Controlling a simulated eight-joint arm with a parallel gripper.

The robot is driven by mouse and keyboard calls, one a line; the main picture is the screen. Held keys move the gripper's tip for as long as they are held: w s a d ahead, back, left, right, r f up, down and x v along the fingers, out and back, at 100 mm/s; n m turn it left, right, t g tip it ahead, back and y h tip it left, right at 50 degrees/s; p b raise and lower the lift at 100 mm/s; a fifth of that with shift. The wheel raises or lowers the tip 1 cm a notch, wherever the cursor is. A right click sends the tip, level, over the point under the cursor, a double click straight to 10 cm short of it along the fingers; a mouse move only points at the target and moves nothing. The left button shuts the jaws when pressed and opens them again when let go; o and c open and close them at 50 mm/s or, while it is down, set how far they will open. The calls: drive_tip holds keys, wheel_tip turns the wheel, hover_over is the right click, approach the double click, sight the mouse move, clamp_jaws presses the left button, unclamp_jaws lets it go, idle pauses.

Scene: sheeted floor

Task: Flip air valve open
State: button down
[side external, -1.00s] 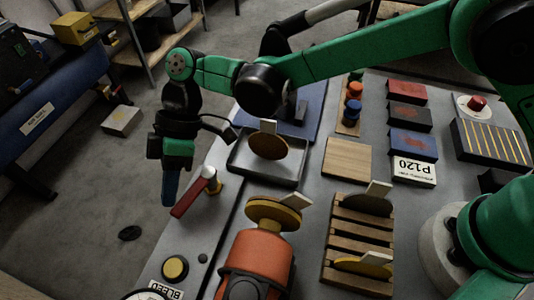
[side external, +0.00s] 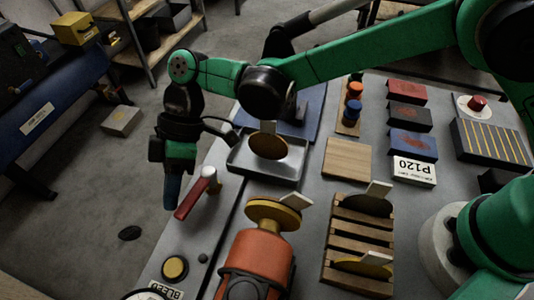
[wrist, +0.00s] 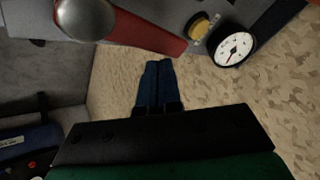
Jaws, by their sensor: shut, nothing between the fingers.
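The air valve has a red lever handle (side external: 190,199) with a silver and white hub (side external: 209,175), at the left edge of the grey bench. The lever points down-left, out past the bench edge. In the wrist view the red lever (wrist: 140,34) runs across the top, with the round metal hub (wrist: 86,18) at its left end. My gripper (side external: 172,192) points down just left of the lever, beyond the bench edge. Its blue fingers (wrist: 156,84) are together and empty. In the wrist view a gap shows between the fingertips and the lever; contact cannot be told in the side view.
A yellow button (side external: 174,268) and a gauge (wrist: 235,48) are on the bench near the valve. A metal tray (side external: 268,176) with a disc stands behind it. The floor left of the bench is open.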

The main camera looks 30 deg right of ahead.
idle(0.6)
drive_tip(key=shift+v, duration=2.8)
